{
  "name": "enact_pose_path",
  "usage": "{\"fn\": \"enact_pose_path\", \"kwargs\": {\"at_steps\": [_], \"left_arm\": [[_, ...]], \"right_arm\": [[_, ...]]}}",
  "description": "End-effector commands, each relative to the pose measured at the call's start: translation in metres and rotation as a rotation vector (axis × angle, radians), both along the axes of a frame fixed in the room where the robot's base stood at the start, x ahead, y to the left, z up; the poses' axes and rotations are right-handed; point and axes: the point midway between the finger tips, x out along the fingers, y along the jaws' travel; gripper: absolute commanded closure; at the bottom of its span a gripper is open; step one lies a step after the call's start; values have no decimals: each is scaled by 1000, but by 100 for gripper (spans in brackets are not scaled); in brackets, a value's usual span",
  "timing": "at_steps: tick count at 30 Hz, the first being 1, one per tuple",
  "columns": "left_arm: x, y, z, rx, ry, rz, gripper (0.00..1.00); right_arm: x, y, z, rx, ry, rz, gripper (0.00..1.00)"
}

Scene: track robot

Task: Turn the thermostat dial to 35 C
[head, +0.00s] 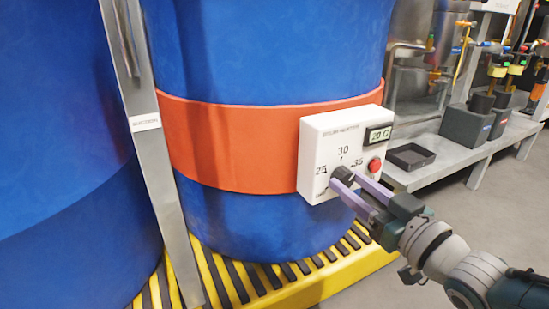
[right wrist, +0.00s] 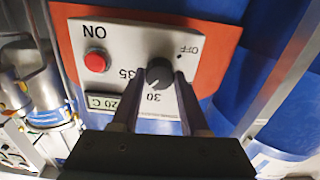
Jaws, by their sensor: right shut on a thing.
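The thermostat is a white control box (head: 318,146) on the orange-red band of a blue drum. Its black dial (head: 343,177) sits low on the face, below the printed marks 25, 30 and 35. My right gripper (head: 350,183) has its two fingers closed around the dial. In the right wrist view the dial (right wrist: 158,73) lies between the fingertips, and the face appears turned round. The small display (head: 379,134) reads 20 C. A red button (head: 375,165) is at the right of the face. I cannot make out where the dial points. My left gripper is not in view.
The blue drum (head: 260,60) stands on a yellow grated pallet (head: 345,262). A grey metal post (head: 150,140) rises at the left. A metal bench (head: 455,150) with a black tray (head: 411,156) is at the right. The floor right of the pallet looks clear.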

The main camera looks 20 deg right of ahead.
Motion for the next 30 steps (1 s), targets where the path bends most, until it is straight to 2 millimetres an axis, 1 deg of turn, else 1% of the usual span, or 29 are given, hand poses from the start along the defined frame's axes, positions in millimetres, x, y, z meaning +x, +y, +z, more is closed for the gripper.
{"fn": "enact_pose_path", "kwargs": {"at_steps": [6, 15, 21, 30], "left_arm": [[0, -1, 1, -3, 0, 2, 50], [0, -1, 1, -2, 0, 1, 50], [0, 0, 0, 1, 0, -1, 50], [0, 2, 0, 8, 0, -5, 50]], "right_arm": [[0, 0, -1, 196, 18, 1, 100], [0, 0, -1, 416, 36, -1, 100], [0, 0, -1, 506, 43, 0, 100], [0, 0, -1, 557, 47, -1, 100]]}}
